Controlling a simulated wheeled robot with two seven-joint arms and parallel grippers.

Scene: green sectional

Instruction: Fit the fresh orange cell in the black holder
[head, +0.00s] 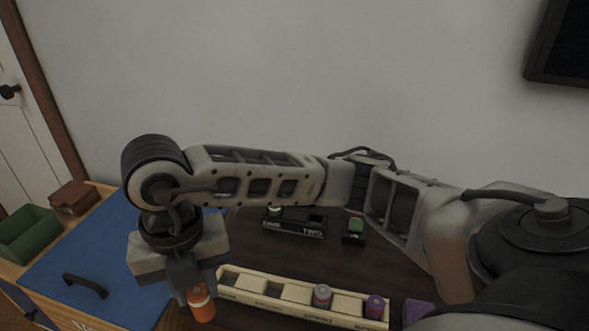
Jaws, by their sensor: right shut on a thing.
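My right gripper (198,288) is shut on the orange cell (203,309), which hangs upright below the fingers at the left end of the cream tray (345,312). The black holder (292,227), marked ONE and TWO, stands on the dark table behind the tray, partly under my arm. A pale, green-topped cell (275,211) shows at its ONE side. The TWO side looks dark and shows no cell, though my arm hides part of that area. My left gripper is not in view.
The tray holds a grey-and-red cell (322,297) and a purple cell (375,307). A small black block with a green top (354,227) stands right of the holder. At left are a blue panel (95,262) with a dark handle, a green bin (28,234) and a brown box (74,197).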

